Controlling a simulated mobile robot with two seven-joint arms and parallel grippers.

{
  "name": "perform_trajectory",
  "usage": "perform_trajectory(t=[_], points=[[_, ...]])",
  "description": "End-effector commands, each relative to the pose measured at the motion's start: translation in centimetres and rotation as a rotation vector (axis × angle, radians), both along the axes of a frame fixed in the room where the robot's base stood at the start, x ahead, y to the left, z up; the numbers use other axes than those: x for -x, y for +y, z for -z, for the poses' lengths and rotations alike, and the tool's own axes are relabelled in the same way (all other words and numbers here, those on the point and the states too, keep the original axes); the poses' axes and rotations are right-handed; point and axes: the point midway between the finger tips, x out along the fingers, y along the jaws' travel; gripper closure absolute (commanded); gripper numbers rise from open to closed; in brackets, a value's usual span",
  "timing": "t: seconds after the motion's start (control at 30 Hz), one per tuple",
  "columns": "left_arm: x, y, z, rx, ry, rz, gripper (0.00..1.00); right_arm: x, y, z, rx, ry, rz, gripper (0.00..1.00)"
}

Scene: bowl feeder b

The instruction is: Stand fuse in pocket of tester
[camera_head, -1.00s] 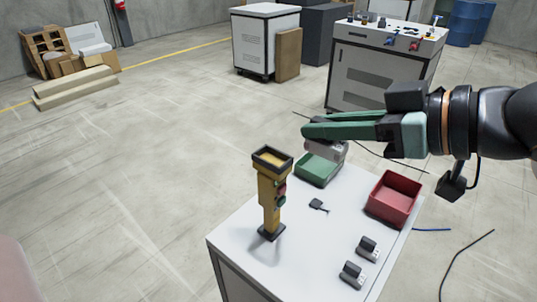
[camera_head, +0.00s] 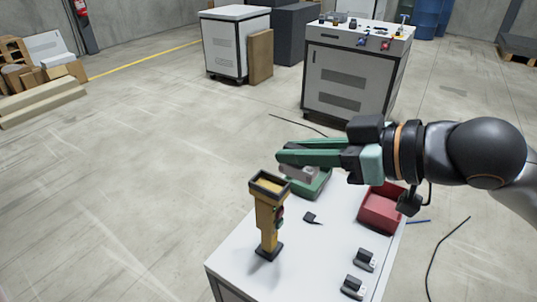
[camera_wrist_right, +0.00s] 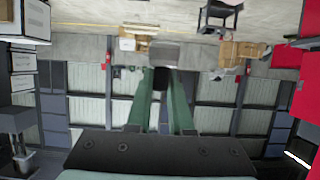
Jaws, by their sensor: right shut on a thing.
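The tester is likely the yellow post (camera_head: 268,225) standing upright on the white table, with a dark-rimmed open pocket (camera_head: 269,186) at its top. In the right wrist view the grey block (camera_wrist_right: 165,53) shows at the tips of the green fingers. My left gripper is in neither view.
On the white table (camera_head: 325,250) stand a green tray (camera_head: 318,186) behind the post and a red bin (camera_head: 378,212) to the right. A small dark piece (camera_head: 311,217) lies between. Two grey-black pieces (camera_head: 365,260) (camera_head: 353,287) lie at the front right.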

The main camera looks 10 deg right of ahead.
Motion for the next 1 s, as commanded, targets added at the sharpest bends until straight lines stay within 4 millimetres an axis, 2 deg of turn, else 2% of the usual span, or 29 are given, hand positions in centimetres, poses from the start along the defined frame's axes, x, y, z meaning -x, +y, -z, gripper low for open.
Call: perform_trajectory(t=[0.03, 0.23, 0.3, 0.5, 0.87, 1.0], points=[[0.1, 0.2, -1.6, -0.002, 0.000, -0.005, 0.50, -0.4, 0.1, -0.6, -0.001, 0.008, -0.001, 1.00], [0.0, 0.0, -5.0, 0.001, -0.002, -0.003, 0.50, -2.4, 0.7, 0.6, 0.000, 0.007, -0.001, 1.00], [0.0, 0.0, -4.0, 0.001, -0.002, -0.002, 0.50, -4.5, 1.2, 2.1, -0.005, 0.002, 0.000, 1.00], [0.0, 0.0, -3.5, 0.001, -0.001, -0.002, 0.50, -7.4, 1.9, 5.8, -0.002, 0.002, 0.000, 1.00], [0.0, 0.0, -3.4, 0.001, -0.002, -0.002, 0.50, -9.4, 2.4, 8.3, 0.000, 0.000, 0.000, 1.00], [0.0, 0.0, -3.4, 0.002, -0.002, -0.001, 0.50, -9.3, 2.3, 10.6, 0.002, 0.003, 0.000, 1.00]])
